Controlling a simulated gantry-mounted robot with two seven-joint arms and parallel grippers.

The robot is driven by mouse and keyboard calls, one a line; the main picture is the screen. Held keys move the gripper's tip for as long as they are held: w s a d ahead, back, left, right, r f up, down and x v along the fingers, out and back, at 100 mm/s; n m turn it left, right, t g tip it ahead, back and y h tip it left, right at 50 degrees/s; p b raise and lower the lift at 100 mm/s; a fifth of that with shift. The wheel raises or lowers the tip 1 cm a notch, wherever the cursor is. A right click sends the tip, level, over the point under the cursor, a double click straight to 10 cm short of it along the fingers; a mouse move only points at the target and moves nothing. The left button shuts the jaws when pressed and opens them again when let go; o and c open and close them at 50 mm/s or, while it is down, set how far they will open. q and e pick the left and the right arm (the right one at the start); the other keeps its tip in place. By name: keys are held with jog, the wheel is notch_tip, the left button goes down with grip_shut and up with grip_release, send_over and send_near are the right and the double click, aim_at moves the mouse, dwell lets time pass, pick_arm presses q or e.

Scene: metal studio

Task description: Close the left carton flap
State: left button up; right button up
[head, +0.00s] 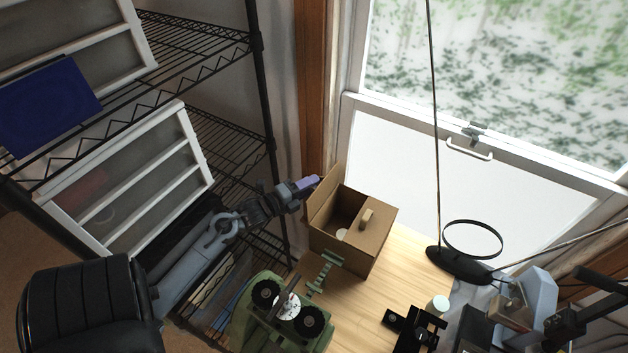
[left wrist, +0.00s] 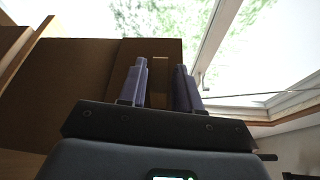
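The brown carton (head: 340,254) stands on the wooden table near the window. Its left flap (head: 322,203) stands up, and the carton's left half is open. The right flap (head: 378,222) lies flat over the other half, with a small tan block on it. My left gripper (head: 312,181) is at the upper edge of the left flap, on its outer side. In the left wrist view its two purple fingers (left wrist: 160,86) are apart, with brown cardboard (left wrist: 85,80) ahead of them. I cannot tell whether they touch the flap. My right gripper is not clearly seen.
A green machine with black reels (head: 285,309) stands in front of the carton. A wire shelf (head: 205,55) is at left. A lamp base with a ring (head: 466,265) stands at right. Bare wooden table (head: 375,290) lies between.

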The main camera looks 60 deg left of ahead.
pick_arm(q)
jog(key=shift+w+a+f, duration=0.1)
jog(key=shift+w, duration=0.85)
jog(key=shift+c, duration=0.3)
grip_shut()
